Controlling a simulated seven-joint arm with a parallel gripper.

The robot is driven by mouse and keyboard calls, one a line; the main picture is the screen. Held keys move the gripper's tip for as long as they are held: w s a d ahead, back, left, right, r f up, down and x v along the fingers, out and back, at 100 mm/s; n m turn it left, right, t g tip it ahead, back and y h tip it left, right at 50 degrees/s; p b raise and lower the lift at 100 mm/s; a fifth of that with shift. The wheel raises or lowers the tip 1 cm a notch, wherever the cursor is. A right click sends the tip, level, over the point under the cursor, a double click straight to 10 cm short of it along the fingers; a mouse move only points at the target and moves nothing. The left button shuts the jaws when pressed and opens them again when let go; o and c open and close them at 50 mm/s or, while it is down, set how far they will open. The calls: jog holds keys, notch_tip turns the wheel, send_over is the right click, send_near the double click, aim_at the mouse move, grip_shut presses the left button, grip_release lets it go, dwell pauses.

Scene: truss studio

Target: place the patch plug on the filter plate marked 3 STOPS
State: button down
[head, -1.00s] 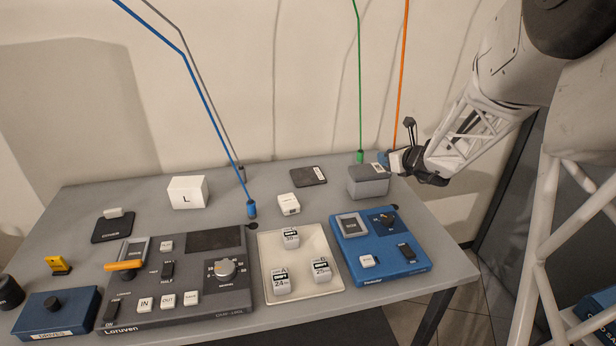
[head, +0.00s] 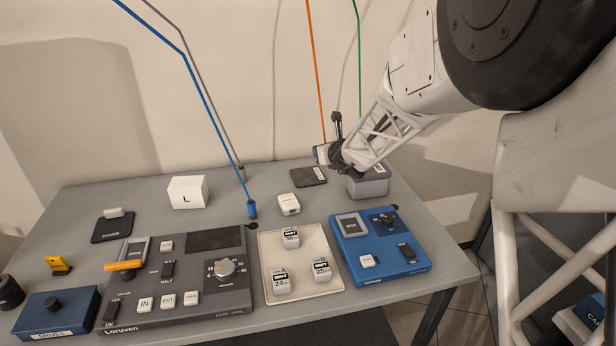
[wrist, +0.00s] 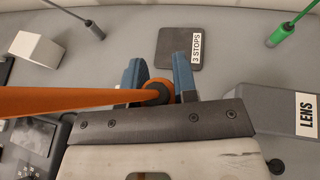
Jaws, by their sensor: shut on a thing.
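The patch plug (wrist: 158,88) is orange with a dark centre, and an orange cable runs up from it. My gripper (wrist: 155,80) is shut on it with blue-padded fingers on either side. In the head view my gripper (head: 323,154) is held above the back of the table; the plug itself is mostly hidden there by the fingers. The filter plate marked 3 STOPS (wrist: 178,52) is a flat dark plate with a white label. In the head view the plate (head: 306,178) lies on the table, below my gripper and slightly left of it.
A grey LENS box (head: 368,187) stands right of the plate, and a small white block (head: 288,205) to its left. A green plug (wrist: 284,36) and a grey plug (wrist: 94,30) stand farther off. The blue plug (head: 252,209), a tray (head: 324,288) and consoles lie nearer the front.

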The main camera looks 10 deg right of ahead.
notch_tip(320, 180, down, 9)
jog(key=a, duration=0.2)
jog(key=shift+w+a, duration=0.15)
jog(key=shift+w, duration=0.1)
jog(key=shift+w, duration=0.1)
send_over(306, 173)
jog(key=shift+f, duration=0.8)
dwell(0.4)
jog(key=shift+f, duration=1.75)
jog(key=shift+f, duration=0.1)
